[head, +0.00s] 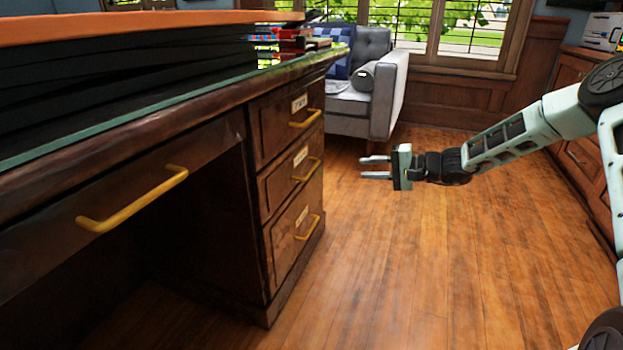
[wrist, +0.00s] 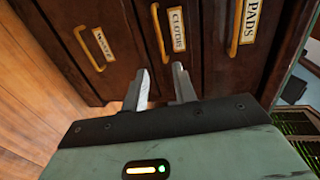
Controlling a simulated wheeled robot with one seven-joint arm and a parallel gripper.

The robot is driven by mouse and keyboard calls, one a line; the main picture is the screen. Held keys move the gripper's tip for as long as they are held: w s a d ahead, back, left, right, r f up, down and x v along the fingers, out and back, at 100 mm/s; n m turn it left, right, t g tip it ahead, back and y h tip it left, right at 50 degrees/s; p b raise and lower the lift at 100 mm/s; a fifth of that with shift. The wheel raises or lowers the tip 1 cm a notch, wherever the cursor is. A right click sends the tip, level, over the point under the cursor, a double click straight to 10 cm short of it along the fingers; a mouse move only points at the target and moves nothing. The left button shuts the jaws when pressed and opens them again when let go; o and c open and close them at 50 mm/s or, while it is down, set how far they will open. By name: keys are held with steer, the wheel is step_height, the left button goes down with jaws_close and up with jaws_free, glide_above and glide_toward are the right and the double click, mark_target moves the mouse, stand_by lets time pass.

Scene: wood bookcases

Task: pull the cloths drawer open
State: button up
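The cloths drawer (head: 284,190) is the middle one of three stacked dark wood drawers in the desk, and it looks shut. The label "CLOTHS" (wrist: 177,30) is readable in the wrist view. Its gold handle (head: 309,170) also shows in the wrist view (wrist: 157,33), running up beside the label. My gripper (head: 362,167) is open and empty, with its fingers pointing at the drawer fronts. In the wrist view the fingertips (wrist: 160,74) are just short of the handle's near end and roughly in line with it. In the head view a clear gap separates them.
The pads drawer (wrist: 216,55) is above and the waste drawer (wrist: 82,62) below, each with a gold handle. A wider drawer handle (head: 132,199) juts out at the left. A grey armchair (head: 366,95) stands behind. The wood floor (head: 400,255) is clear.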

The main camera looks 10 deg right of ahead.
mark_target(313, 167)
steer(key=shift+w+b+x, duration=0.25)
steer(key=shift+b+x, duration=3.4)
steer(key=shift+x, duration=4.95)
steer(key=shift+d+f, duration=0.1)
steer(key=shift+d, duration=0.1)
jaws_close()
